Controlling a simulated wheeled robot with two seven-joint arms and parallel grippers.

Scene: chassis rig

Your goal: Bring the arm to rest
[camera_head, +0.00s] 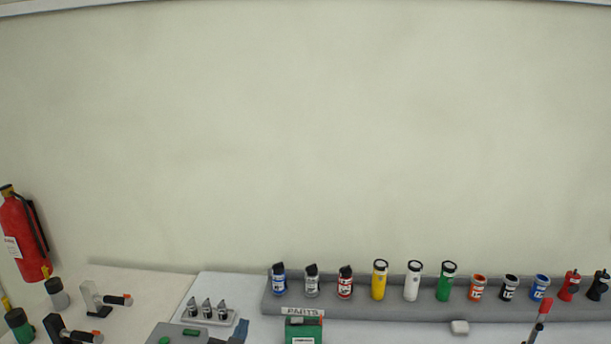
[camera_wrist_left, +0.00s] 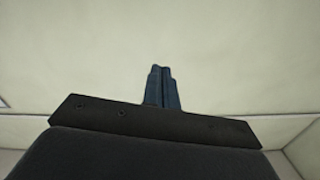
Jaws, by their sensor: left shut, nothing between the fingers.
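My left gripper (camera_wrist_left: 161,70) shows in the left wrist view. Its two blue-grey fingers are together, with nothing between them. They point toward a plain pale surface and touch nothing that I can see. In the head view, a small blue-grey shape (camera_head: 237,331) at the bottom edge may be part of this gripper, but I cannot tell for sure. My right gripper is in neither view.
A grey parts rack (camera_head: 390,311) with several bottles and canisters runs along the wall. The wall above is bare.

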